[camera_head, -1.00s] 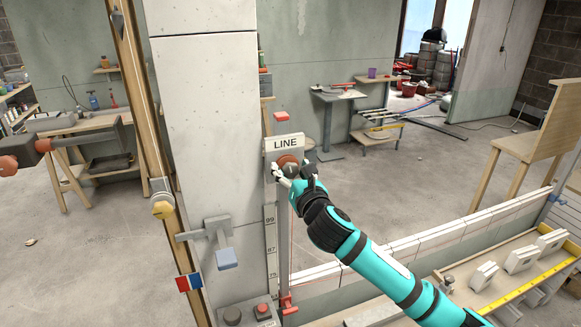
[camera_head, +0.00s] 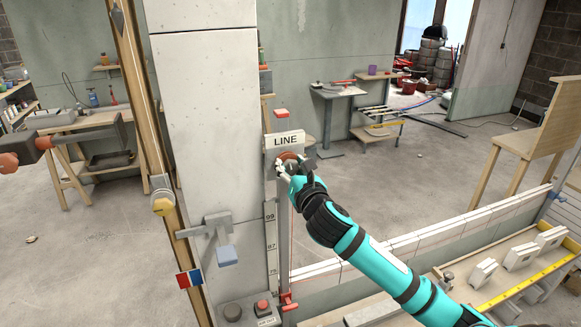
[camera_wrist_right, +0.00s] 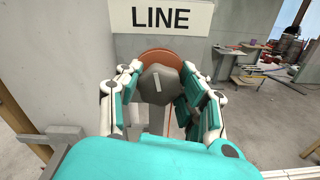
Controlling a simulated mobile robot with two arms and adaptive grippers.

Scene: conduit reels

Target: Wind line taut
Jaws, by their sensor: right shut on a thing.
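The line reel (camera_head: 290,158) is a reddish-brown disc under a white sign reading LINE (camera_head: 285,142), on a grey post beside the concrete column. In the right wrist view the sign (camera_wrist_right: 172,16) stands above the disc (camera_wrist_right: 158,55), and a grey faceted knob (camera_wrist_right: 160,84) with a pale mark sits at its centre. My right gripper (camera_head: 287,170) is at the reel, its fingers on both sides of the knob and shut on it. A thin red line (camera_head: 400,253) runs along the low block wall at right. My left gripper is not in view.
A numbered scale (camera_head: 270,243) and a red clamp (camera_head: 288,300) are on the post. A grey bracket with a blue pad (camera_head: 226,255) and a button box (camera_head: 250,311) are on the column. A bench with pale blocks (camera_head: 483,273) stands at right.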

